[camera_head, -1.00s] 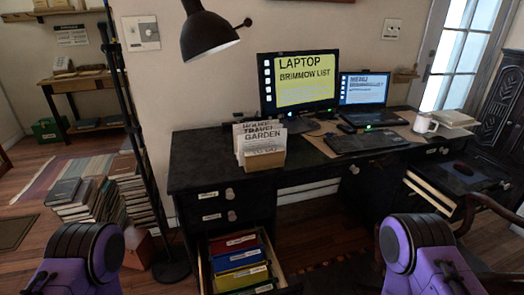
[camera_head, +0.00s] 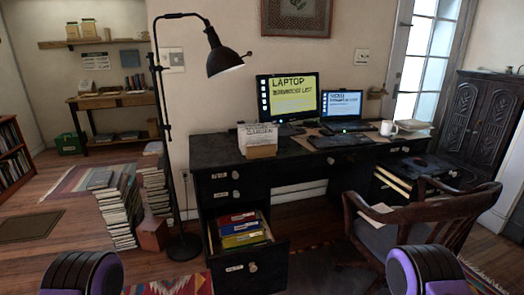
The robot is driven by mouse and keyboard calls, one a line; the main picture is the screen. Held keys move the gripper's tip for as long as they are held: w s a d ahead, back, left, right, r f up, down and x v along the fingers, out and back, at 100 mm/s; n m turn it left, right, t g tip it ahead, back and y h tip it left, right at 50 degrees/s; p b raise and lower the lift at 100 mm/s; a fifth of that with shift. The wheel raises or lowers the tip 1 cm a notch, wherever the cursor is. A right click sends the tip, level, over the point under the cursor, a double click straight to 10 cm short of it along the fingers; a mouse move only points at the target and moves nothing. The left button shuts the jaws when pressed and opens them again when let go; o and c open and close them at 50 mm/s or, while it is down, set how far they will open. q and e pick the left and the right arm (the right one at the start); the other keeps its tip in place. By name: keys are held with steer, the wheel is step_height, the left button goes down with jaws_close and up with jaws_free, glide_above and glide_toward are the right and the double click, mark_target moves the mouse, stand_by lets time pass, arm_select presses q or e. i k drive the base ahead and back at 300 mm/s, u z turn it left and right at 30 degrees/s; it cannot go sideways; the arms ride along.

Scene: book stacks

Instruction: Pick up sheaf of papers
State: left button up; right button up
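Several paper items are in view, and I cannot tell which is the sheaf. Upright printed papers (camera_head: 256,132) stand in a small tan holder (camera_head: 262,152) on the left part of the black desk (camera_head: 213,150). A flat pale stack of papers or books (camera_head: 414,134) lies at the desk's right end beside a white mug (camera_head: 388,128). A pale flat sheet or pad (camera_head: 377,213) shows at the chair seat. Only purple and black upper parts of my arms show at the bottom edge. Neither gripper is in view.
An open drawer of coloured folders (camera_head: 240,232) juts from the desk. A wooden armchair (camera_head: 415,222) stands before its right side. A black floor lamp (camera_head: 183,245), book stacks (camera_head: 116,212) and a reddish box (camera_head: 152,233) stand left. Some floor between my arms and the desk is clear.

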mark_target(270, 133)
steer(key=u, duration=0.7)
steer(key=i, duration=0.5)
steer(key=u, duration=0.9)
steer(key=i, duration=1.85)
steer(key=z, duration=0.75)
